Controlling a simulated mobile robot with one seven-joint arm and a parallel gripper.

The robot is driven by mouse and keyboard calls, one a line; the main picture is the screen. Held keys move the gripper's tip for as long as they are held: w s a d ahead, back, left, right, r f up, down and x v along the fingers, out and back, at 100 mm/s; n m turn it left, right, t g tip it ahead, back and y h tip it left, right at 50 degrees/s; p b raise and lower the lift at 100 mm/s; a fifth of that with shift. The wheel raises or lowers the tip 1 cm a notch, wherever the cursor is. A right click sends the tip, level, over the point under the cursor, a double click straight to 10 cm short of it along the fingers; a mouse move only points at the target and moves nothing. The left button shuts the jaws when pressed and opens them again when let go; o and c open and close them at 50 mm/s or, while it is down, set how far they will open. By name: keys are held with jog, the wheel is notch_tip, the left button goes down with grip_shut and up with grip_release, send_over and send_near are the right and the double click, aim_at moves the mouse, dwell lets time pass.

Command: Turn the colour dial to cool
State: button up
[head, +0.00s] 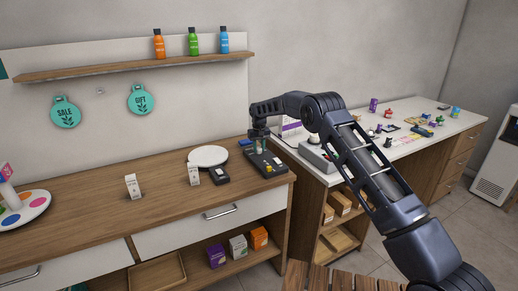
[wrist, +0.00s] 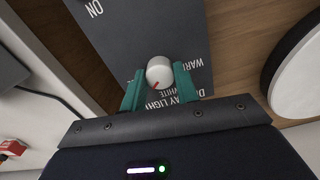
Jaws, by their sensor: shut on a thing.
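The colour dial (wrist: 159,72) is a round white knob with a red mark, on a dark grey panel (wrist: 140,30). My gripper (wrist: 160,85) has its green fingers on either side of the knob, closed on it. The red mark points toward the lower left in the wrist view. Printed words show partly around the knob: "WARM" at the right, "WHITE" and "DAY LIGHT" below. No word "cool" is readable; the fingers cover part of the scale. In the head view my gripper (head: 259,148) reaches down onto the panel (head: 277,163) at the wooden counter's right end.
A round white plate (head: 208,156) and a small dark device (head: 219,175) are left of the panel. White cards (head: 132,187) stand further left. A white-topped counter (head: 445,122) with many small items adjoins at the right. A shelf (head: 130,67) with bottles hangs above.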

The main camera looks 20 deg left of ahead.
aim_at(259, 149)
jog(key=shift+m, duration=0.6)
jog(key=o, duration=1)
jog(key=shift+c, duration=0.2)
notch_tip(259, 149, up, 11)
jog(key=shift+f, duration=0.1)
